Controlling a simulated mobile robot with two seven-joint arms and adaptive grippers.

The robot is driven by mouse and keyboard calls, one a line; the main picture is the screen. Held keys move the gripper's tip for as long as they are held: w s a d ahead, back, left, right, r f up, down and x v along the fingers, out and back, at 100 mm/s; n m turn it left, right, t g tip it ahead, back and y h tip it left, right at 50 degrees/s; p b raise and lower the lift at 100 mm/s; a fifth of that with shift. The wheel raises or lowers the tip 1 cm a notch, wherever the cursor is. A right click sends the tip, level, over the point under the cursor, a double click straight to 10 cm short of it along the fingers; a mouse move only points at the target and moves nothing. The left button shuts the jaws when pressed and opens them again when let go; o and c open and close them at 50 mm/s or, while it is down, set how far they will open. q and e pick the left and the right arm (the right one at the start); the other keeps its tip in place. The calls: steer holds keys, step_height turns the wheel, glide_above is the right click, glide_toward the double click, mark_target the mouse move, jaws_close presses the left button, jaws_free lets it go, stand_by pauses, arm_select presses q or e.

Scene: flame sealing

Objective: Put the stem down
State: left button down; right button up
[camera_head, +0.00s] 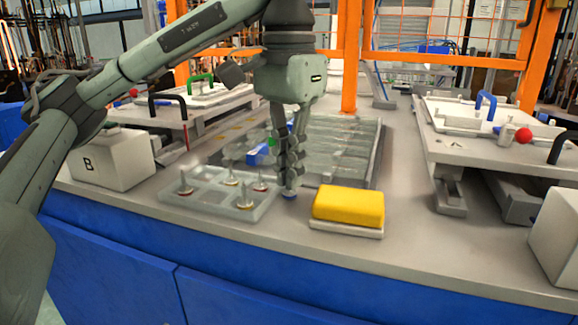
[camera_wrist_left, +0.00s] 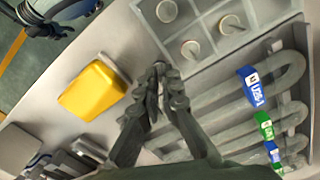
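My left gripper (camera_head: 289,188) points down just right of the grey compartment tray (camera_head: 215,208), low over the table. Its fingers are closed together; in the left wrist view the fingertips (camera_wrist_left: 162,72) meet near the middle. A small stem with a bluish-white base (camera_head: 289,195) shows just under the fingertips in the head view; the fingers hide the rest. I cannot tell whether its base touches the table. Several other stems stand upright in the tray, one at the left (camera_head: 185,188); some also show in the left wrist view (camera_wrist_left: 190,49).
A yellow block (camera_head: 348,206) on a white base stands close to the right of my left gripper. Behind the gripper is a rack of clear tubes (camera_head: 345,150). A white box (camera_head: 110,160) stands left. Bare table lies right of the yellow block.

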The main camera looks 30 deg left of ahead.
arm_select(q)
steer(key=c, duration=1.7)
jaws_free()
steer(key=shift+f, duration=0.1)
